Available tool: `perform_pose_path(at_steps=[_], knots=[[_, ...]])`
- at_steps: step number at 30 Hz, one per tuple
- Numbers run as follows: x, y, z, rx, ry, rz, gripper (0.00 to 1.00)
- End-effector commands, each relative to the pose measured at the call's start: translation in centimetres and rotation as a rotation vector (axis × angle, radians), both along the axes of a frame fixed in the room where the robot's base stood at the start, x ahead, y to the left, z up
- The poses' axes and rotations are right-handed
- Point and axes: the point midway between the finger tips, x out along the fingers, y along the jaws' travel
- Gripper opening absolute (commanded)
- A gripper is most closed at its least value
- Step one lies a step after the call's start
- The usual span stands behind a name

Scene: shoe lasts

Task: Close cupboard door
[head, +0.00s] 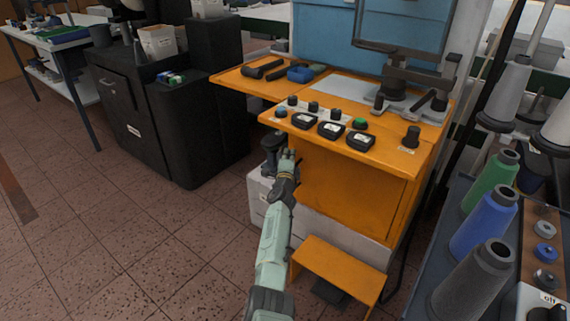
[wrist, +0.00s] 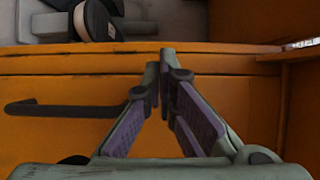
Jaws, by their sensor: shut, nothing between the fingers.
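The orange machine stand (head: 340,190) has a boxy lower part below its control panel; I take this as the cupboard. In the wrist view an orange panel (wrist: 230,100) with a long black bar handle (wrist: 65,108) fills the middle, probably its door. A dark seam runs along the panel's upper part. How far the door stands open I cannot tell. My gripper (head: 288,155) is at the stand's left side, just below the panel edge. In the wrist view its fingertips (wrist: 166,62) meet, empty, over the orange panel, right of the handle. Contact is unclear.
A dark round part (wrist: 95,20) lies beyond the orange edge. An orange step (head: 335,268) stands low in front of the stand. Thread cones (head: 484,232) are at right, a black cabinet (head: 125,115) at left. The tiled floor (head: 110,240) at left is clear.

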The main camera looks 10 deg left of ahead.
Motion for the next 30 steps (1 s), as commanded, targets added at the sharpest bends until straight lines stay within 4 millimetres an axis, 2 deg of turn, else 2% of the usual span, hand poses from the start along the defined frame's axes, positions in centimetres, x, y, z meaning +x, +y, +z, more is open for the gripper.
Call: perform_pose_path(at_steps=[4, 12, 30], knots=[[1.4, -0.7, -0.1, 0.001, 0.0, -0.036, 0.0], [2.7, -1.3, 0.0, 0.0, 0.001, -0.072, 0.0], [3.1, -1.9, 0.6, 0.002, -0.006, -0.084, 0.0]])
